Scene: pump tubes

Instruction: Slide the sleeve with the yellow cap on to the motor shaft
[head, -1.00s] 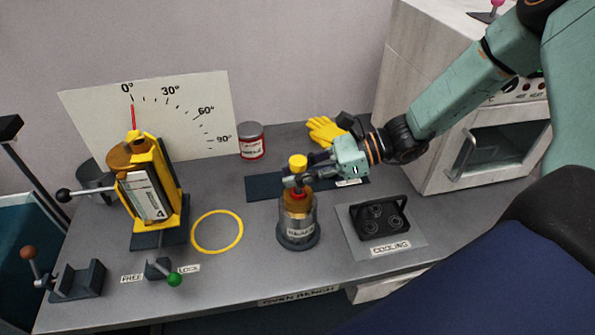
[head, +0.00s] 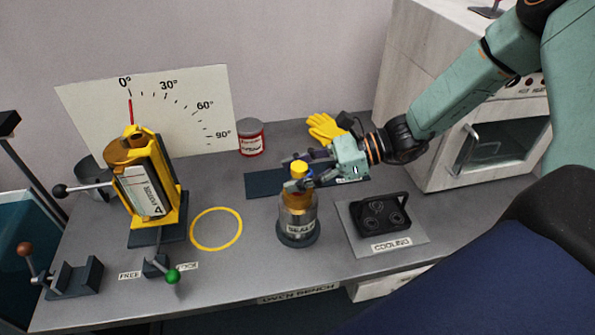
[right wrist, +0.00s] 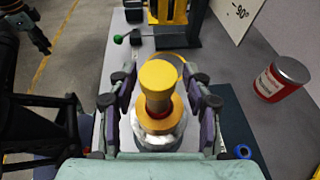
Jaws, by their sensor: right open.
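The yellow cap (head: 299,168) tops a narrow sleeve that stands upright on the amber top of the silver motor (head: 298,222). In the right wrist view the cap (right wrist: 158,80) is above a red ring and an amber collar, with the silver body (right wrist: 158,138) below. My right gripper (head: 297,174) is open, its fingers on both sides of the capped sleeve. In the right wrist view a gap shows between the fingers (right wrist: 160,96) and the cap. The shaft is hidden.
A black carrier (head: 381,214) sits on the COOLING plate at right. A yellow tilting fixture (head: 178,180) with a lever stands at left. A yellow ring (head: 240,228) marks clear bench between.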

